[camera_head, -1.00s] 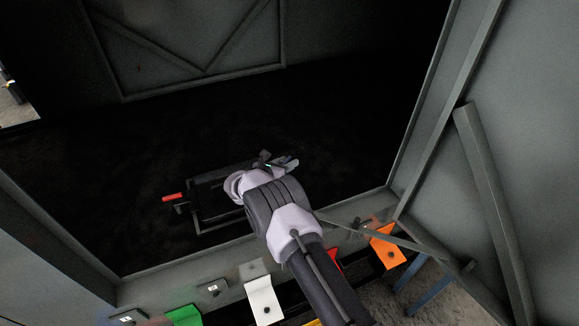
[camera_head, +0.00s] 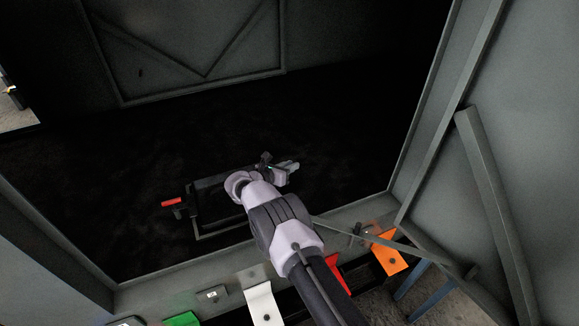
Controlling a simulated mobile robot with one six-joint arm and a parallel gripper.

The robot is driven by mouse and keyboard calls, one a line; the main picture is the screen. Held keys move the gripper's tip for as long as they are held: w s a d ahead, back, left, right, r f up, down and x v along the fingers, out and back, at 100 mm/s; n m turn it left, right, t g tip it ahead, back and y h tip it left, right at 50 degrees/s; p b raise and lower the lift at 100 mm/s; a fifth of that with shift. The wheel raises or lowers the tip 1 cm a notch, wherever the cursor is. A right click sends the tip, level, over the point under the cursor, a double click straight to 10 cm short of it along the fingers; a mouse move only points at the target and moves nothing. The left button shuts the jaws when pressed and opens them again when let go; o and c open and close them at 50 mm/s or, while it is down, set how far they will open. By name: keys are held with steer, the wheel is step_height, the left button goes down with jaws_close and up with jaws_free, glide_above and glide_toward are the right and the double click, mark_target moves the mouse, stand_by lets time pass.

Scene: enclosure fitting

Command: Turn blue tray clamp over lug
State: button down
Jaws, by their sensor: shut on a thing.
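My gripper (camera_head: 288,166) is at the right end of a dark tray frame (camera_head: 197,232) on the black floor of the enclosure. Its jaws are shut on a small part there, taken to be the blue tray clamp. The jaws and wrist hide that part almost wholly, and no clear blue shows. The lug cannot be made out in the dark. A second clamp with a red handle (camera_head: 172,202) sits at the tray's left end, apart from my gripper. My arm covers the tray's right part.
Along the enclosure's front sill are a white tab (camera_head: 262,303), a green tab (camera_head: 182,319), an orange tab (camera_head: 389,258) and a partly covered red one (camera_head: 338,281). A grey side wall with a slanted brace (camera_head: 490,200) stands right. The floor behind the tray looks clear.

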steer(key=shift+s+d+m+g+h, duration=0.1)
steer(key=shift+m+g+h, duration=0.2)
steer(key=c, duration=1.4)
jaws_free()
steer(key=shift+s+a+r, duration=0.15)
steer(key=shift+a+r, duration=0.05)
steer(key=p+v, duration=0.7)
steer(key=v, duration=0.9)
steer(key=shift+s+a, duration=0.2)
steer(key=shift+s, duration=0.15)
